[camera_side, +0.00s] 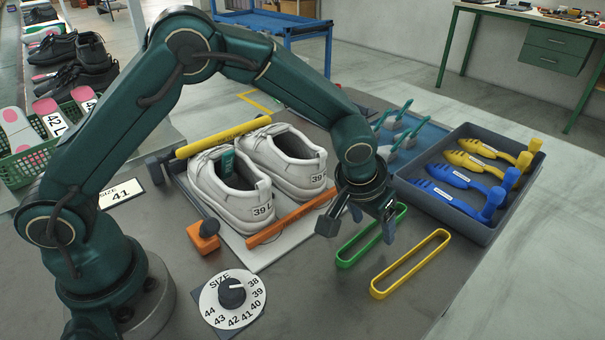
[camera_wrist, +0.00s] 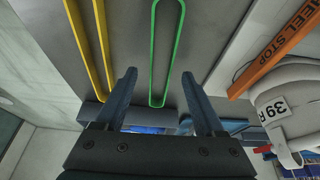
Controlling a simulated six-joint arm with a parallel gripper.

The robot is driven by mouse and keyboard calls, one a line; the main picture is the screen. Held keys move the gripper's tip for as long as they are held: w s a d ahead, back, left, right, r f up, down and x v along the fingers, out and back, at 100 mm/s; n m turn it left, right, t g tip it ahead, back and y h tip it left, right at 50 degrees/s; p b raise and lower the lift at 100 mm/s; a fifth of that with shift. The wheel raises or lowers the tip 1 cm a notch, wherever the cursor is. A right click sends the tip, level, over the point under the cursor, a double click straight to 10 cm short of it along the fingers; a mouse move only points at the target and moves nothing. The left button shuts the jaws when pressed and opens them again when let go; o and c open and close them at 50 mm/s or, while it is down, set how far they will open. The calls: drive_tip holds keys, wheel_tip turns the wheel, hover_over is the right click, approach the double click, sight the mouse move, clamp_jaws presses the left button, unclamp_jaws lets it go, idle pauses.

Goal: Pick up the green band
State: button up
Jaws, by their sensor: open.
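The green band (camera_side: 344,259) is a long narrow loop lying flat on the grey table, right of the shoes in the side view. In the wrist view the green band (camera_wrist: 152,60) runs up from between the fingertips to the top edge. My gripper (camera_side: 358,224) is open and empty above the band. In the wrist view, my gripper (camera_wrist: 159,75) has one finger on each side of the band, apart from it. How high the fingertips are above the table is hard to tell.
A yellow band (camera_side: 409,267) lies parallel to the green one. Two white shoes (camera_side: 285,163) stand on a board beside an orange heel stop (camera_side: 293,222). A grey tray (camera_side: 468,221) holds yellow and blue shoe trees. A size dial (camera_side: 233,296) is at the front.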

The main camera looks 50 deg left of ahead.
drive_tip(key=shift+w+f, duration=0.25)
drive_tip(key=shift+f, duration=0.3)
clamp_jaws()
drive_tip(key=shift+r, duration=0.1)
